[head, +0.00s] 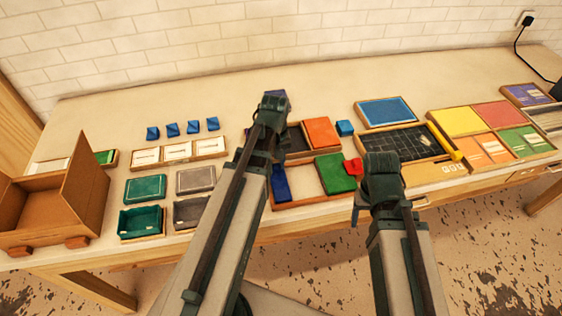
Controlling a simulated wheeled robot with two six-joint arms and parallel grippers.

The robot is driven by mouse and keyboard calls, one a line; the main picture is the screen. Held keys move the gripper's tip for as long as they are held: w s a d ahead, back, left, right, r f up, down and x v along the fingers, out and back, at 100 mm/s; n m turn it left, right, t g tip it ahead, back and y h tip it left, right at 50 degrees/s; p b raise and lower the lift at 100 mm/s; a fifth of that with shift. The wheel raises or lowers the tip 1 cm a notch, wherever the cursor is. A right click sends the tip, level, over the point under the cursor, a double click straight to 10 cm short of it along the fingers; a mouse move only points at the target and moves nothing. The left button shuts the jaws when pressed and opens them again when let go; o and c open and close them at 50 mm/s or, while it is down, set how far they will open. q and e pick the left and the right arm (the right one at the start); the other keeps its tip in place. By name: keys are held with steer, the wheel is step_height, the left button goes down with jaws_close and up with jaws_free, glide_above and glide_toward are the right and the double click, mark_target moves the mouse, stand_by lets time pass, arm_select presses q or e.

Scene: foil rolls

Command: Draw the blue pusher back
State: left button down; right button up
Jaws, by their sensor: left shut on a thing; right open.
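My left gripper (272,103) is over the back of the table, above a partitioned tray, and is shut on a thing. A dark blue piece (277,93) shows at its fingertips; the contact itself is hidden by the gripper. I cannot tell for certain which blue piece is the pusher. An orange block (322,133) is in the tray's back part, beside a dark bare area. My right gripper (381,163) is open, right of the green block, near a red piece (354,167).
Several small blue blocks (172,129) stand in a row at the left. A cardboard box (55,205) is at the far left. Green and grey trays (142,221) lie near it. A black panel (402,143) and coloured trays (490,130) fill the right. The table's back strip is clear.

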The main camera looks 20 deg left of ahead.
arm_select(q)
steer(key=shift+s+a, duration=0.1)
steer(key=shift+a, duration=0.05)
steer(key=c, duration=0.6)
jaws_free()
steer(key=shift+s+a, duration=0.1)
steer(key=shift+r+p, duration=0.8)
step_height(320, 180, up, 12)
steer(key=p, duration=1.2)
